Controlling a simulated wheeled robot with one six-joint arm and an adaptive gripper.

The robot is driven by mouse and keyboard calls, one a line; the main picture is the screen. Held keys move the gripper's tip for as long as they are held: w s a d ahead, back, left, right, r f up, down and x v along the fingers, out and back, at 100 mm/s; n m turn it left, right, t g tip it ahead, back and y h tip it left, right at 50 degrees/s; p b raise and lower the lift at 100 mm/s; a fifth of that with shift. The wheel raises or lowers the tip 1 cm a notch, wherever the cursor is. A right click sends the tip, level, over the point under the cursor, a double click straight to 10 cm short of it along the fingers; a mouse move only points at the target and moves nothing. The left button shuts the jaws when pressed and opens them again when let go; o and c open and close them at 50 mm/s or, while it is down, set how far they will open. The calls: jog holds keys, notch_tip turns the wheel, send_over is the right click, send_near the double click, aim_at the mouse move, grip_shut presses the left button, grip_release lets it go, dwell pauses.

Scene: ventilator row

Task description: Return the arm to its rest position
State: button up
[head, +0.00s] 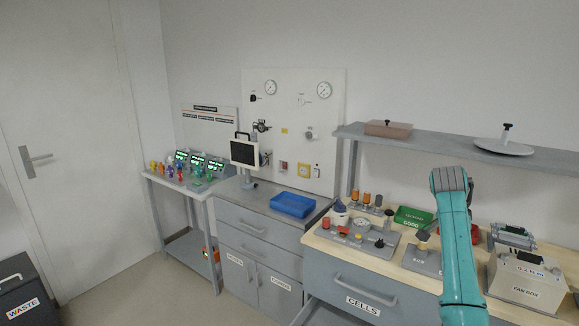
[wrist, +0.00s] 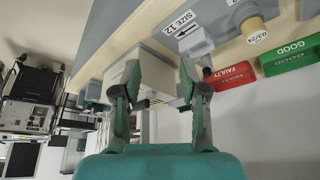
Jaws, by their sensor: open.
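My teal arm (head: 455,235) rises at the right of the head view, in front of the wooden worktop (head: 345,252). My gripper itself cannot be made out there. In the wrist view my gripper (wrist: 158,78) has its two dark fingers spread apart, with nothing held between them. A pale box (wrist: 150,60) shows behind the fingers; it seems apart from them, though the gap is hard to judge.
A shelf (head: 450,148) runs above. A drawer (head: 320,312) is partly open below. The wrist view also shows a red FAULTY tray (wrist: 230,76).

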jog(key=s+a+f+n+t, duration=0.1)
jog(key=s+a+f+n, duration=0.1)
jog(key=f, duration=0.7)
jog(key=s+a+f+n+t, duration=0.1)
jog(key=s+a+f, duration=0.15)
jog(key=f, duration=0.55)
jog(key=s+a+f+n+t, duration=0.1)
jog(key=s+a+f+n, duration=0.15)
jog(key=f, duration=0.65)
jog(key=s+a+f+n+t+y, duration=0.1)
jog(key=s+a+f+n+t, duration=0.1)
jog(key=s+a+f, duration=0.45)
jog(key=s+a+f+n+t, duration=0.2)
jog(key=s+a+f, duration=0.1)
jog(key=s+f, duration=0.55)
jog(key=s+a+r+n+t+y, duration=0.15)
jog(key=s+a, duration=0.25)
jog(key=s, duration=0.8)
jog(key=s+a+r+n+t+y, duration=0.1)
jog(key=s+a+r+t, duration=0.15)
jog(key=s, duration=0.85)
jog(key=s+a+r+n+t, duration=0.2)
jog(key=s+a+r+n, duration=0.1)
jog(key=s+r, duration=1.4)
notch_tip(320, 180, up, 3)
jog(key=shift+s+a+r+y, duration=0.1)
jog(key=shift+s+a+y, duration=0.05)
jog(key=shift+a+y, duration=0.3)
